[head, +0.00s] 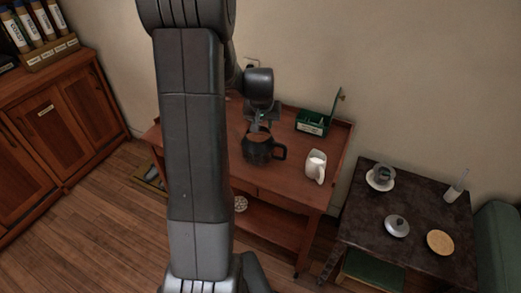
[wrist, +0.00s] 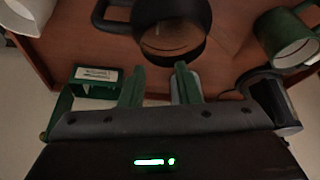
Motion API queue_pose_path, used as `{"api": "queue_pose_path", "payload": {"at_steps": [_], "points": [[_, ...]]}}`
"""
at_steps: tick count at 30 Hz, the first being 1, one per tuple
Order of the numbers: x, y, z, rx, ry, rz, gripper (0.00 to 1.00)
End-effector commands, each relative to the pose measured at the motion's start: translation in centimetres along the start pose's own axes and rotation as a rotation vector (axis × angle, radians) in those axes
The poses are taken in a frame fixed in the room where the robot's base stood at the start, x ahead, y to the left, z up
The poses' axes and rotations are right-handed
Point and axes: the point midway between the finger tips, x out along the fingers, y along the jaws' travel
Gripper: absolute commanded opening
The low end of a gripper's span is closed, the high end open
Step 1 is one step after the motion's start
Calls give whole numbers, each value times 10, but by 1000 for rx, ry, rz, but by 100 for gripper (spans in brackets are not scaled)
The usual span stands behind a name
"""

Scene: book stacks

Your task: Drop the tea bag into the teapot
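The black teapot (head: 257,149) stands uncovered on the wooden cart, its handle to the right in the head view. In the wrist view the teapot (wrist: 205,14) is at the top middle, with a brownish inside. My gripper (head: 261,126) is above the teapot in the head view. In the wrist view its green fingers (wrist: 157,70) are apart, with nothing visible between them. The green tea box (head: 311,122) stands with its lid up at the cart's back right. It also shows in the wrist view (wrist: 95,91). I cannot make out a loose tea bag.
A white pitcher (head: 315,168) stands right of the teapot. A green mug (wrist: 283,38) is near the teapot in the wrist view. The dark side table (head: 365,215) holds a cup on a saucer (head: 381,187), a metal lid (head: 397,227), a round coaster (head: 440,242) and a small glass (head: 452,193).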

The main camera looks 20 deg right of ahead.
Motion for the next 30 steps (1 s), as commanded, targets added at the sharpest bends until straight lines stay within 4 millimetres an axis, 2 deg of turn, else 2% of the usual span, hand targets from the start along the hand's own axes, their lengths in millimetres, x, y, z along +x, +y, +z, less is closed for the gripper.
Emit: {"api": "queue_pose_path", "payload": {"at_steps": [9, 15, 21, 30], "points": [[-63, 0, -1, 0, 5, -1, 29], [-94, 0, -1, -1, 3, 0, 29], [-108, 0, 0, -1, 0, 0, 29], [-110, 0, 0, -1, -1, 0, 29]]}}
